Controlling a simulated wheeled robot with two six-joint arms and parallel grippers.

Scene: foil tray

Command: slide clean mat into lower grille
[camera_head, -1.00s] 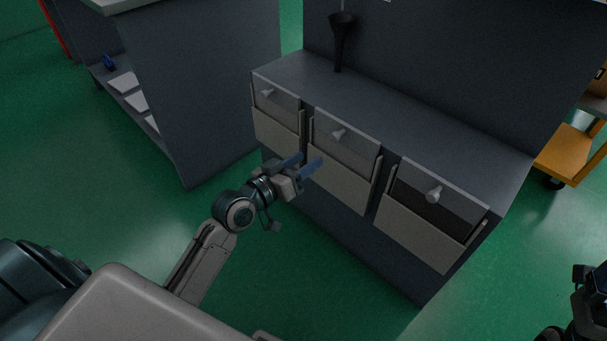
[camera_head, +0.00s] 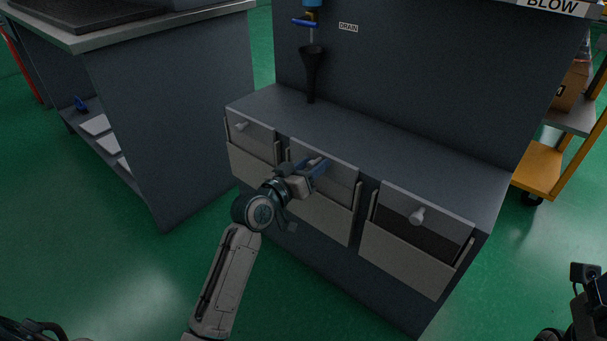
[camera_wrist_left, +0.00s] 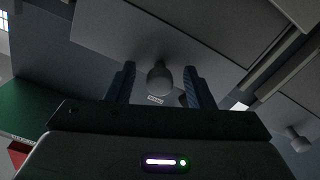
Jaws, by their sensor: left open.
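The dark cabinet front carries three grey upper panels with round knobs, each above a paler lower panel. I cannot tell which part is the lower grille. My left gripper (camera_head: 318,168) is at the middle upper panel (camera_head: 340,185), fingers pointing at it. In the left wrist view the open fingers (camera_wrist_left: 158,88) stand on either side of the middle panel's knob (camera_wrist_left: 160,78), with gaps showing. Flat pale pads (camera_head: 96,125) lie on the left bench's low shelf; I cannot tell whether one is the clean mat. My right arm shows only partly at the right edge.
The right upper panel (camera_head: 440,215) and left upper panel (camera_head: 258,136) flank the middle one. A black funnel (camera_head: 312,70) stands on the cabinet ledge. A bench (camera_head: 170,120) stands left, an orange trolley (camera_head: 540,170) right. The green floor in front is clear.

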